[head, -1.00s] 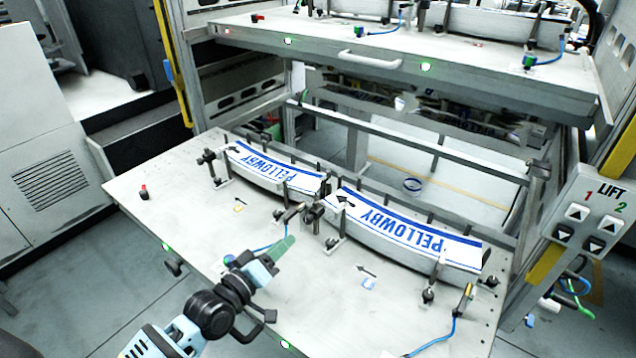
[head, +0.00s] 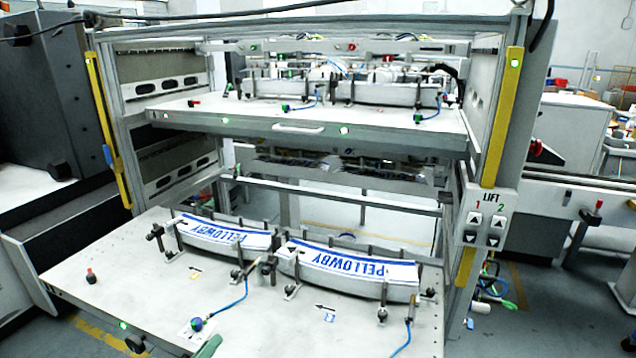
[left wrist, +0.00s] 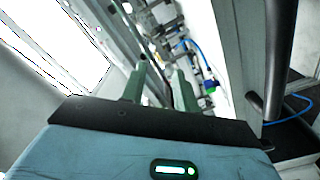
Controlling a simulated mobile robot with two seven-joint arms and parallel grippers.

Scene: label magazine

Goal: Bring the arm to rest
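Only a green fingertip of my left gripper (head: 208,347) shows at the bottom edge of the head view. In the left wrist view, its two green fingers (left wrist: 161,70) stand apart with nothing held between them. Two stacks of white labels with blue PELLOWBY print, a left stack (head: 225,234) and a right stack (head: 350,266), lie between posts on the lower shelf (head: 140,275). The gripper is in front of these stacks and apart from them. My right gripper is in neither view.
The upper shelf (head: 300,128) with a handle stands above and behind. A lift button panel (head: 486,217) is on the right frame post. Blue hoses (head: 235,303) and small posts stand on the lower shelf. The shelf's left front part is mostly bare.

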